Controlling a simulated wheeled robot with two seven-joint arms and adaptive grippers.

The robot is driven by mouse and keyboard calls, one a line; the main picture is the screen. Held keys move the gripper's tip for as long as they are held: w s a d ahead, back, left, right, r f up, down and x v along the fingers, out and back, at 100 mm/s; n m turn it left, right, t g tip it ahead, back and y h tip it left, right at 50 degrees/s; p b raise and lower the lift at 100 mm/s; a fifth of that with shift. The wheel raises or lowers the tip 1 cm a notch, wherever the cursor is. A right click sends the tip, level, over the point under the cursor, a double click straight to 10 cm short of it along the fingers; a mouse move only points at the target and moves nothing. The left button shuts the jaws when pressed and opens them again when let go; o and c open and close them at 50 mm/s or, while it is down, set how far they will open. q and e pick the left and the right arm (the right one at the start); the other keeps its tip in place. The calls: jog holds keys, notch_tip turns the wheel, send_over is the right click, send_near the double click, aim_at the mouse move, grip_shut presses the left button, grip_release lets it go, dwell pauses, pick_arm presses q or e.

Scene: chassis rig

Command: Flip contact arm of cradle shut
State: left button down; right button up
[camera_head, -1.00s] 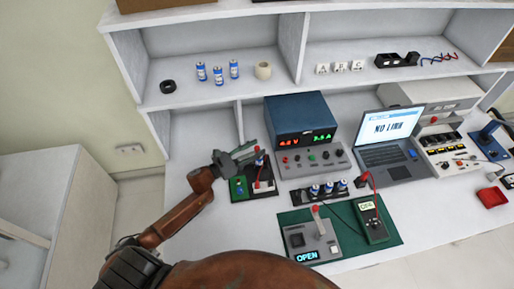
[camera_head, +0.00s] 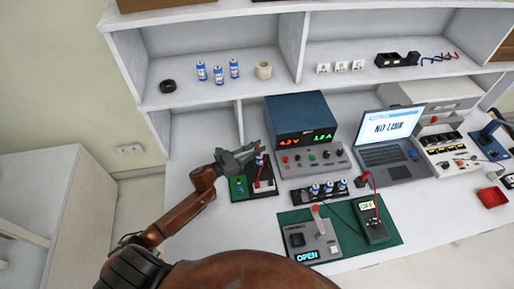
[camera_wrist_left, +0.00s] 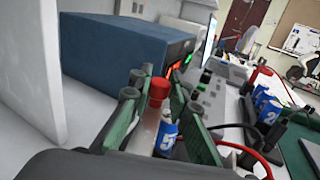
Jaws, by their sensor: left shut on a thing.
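The cradle (camera_head: 242,196) is a dark base with a green board, left of the power supply. Its contact arm is a pale lever with a red knob (camera_wrist_left: 159,88); in the left wrist view it stands between my fingers. A blue battery labelled 5 (camera_wrist_left: 166,138) is right beside the lever. My left gripper (camera_head: 257,153) is over the cradle and shut on the contact arm; its green-padded fingers (camera_wrist_left: 158,105) flank the lever. The gripper hides part of the cradle in the head view, so I cannot tell the arm's exact angle. My right gripper is out of view.
The blue power supply (camera_head: 300,112) stands close behind. A black holder with several batteries (camera_head: 320,194) lies to the right. A grey lever box reading OPEN (camera_head: 322,243) and a multimeter (camera_head: 371,220) sit on a green mat (camera_head: 290,217). A laptop (camera_head: 393,152) is farther right.

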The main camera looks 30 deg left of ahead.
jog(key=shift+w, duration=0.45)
pick_arm(q)
jog(key=h+b, duration=0.1)
jog(key=m+g+h+b, duration=0.1)
jog(key=d+m+g+b, duration=0.1)
jog(key=shift+s+f+h, duration=0.3)
jog(key=shift+s+h, duration=0.1)
jog(key=shift+s+d+r+m+g+h+b, duration=0.2)
jog(key=shift+s+m+g+h+b, duration=0.1)
jog(key=shift+m+g+h+b, duration=0.3)
jog(key=shift+r, duration=0.1)
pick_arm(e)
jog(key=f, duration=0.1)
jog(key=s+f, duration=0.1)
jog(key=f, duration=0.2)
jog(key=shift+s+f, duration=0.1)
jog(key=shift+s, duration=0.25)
pick_arm(q)
jog(key=c, duration=1.8)
grip_release()
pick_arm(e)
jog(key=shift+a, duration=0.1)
pick_arm(q)
jog(key=shift+s, duration=0.1)
jog(key=v, duration=1.2)
